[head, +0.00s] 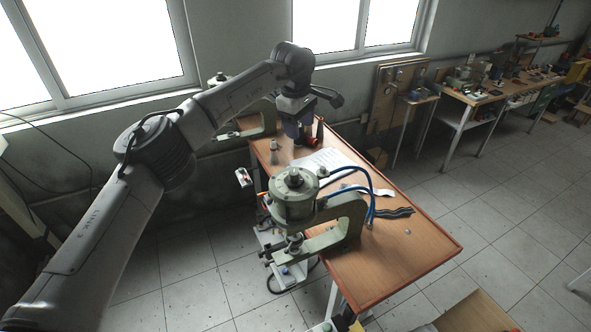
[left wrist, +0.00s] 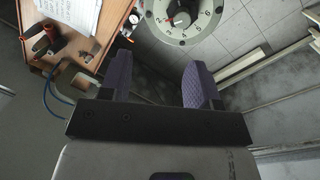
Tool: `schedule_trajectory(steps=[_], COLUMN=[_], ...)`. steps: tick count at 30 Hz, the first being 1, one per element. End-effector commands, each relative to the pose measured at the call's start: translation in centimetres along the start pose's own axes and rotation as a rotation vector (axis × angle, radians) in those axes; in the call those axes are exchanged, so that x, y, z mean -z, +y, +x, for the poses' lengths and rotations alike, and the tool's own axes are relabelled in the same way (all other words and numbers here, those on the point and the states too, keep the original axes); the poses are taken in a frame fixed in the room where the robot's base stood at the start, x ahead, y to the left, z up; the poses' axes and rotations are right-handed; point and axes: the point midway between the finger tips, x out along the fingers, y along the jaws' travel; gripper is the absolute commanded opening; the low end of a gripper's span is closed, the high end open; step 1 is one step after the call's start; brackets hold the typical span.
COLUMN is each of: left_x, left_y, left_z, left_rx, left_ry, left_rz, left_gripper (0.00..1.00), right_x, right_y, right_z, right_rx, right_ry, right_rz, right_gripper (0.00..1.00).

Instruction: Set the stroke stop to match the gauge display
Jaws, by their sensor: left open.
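My left gripper (head: 299,138) is over the far end of the bench, beside the rear press (head: 255,122), which my arm partly hides. In the left wrist view its two purple fingers (left wrist: 157,72) are apart with nothing between them. A pale round dial (left wrist: 184,18) with numerals and a red pointer lies ahead of the fingertips, apart from them; its top is cut off. A small white-faced gauge (left wrist: 125,41) is left of the dial; its reading is too small to tell. The near green press (head: 293,196) has a round top with a central knob. My right gripper is not in view.
The wooden bench (head: 408,262) holds a paper sheet (head: 322,161), blue hoses (head: 372,190) and small grey parts. A red cylinder (head: 319,129) stands close to my left gripper. A side bench with clutter (head: 478,92) is at the back right.

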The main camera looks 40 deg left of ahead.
Motion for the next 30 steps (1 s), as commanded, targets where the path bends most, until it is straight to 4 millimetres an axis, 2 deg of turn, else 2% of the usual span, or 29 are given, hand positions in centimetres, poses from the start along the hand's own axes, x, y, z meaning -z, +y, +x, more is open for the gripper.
schedule_trajectory(steps=[4, 11, 30], left_x=[0.4, 0.5, 0.7], left_y=[-2.1, -2.2, -3.6], left_z=[-0.1, 0.6, 11.0], left_rx=[0.129, 0.134, 0.133], left_ry=[0.020, 0.014, 0.014], left_rz=[0.134, 0.218, 0.216], left_gripper=[0.56, 0.56, 0.56], right_x=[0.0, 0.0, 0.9], right_y=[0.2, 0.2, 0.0], right_z=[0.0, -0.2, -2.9], right_rx=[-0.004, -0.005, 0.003], right_ry=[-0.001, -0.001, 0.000], right_rz=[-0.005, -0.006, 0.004], right_gripper=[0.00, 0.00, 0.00])
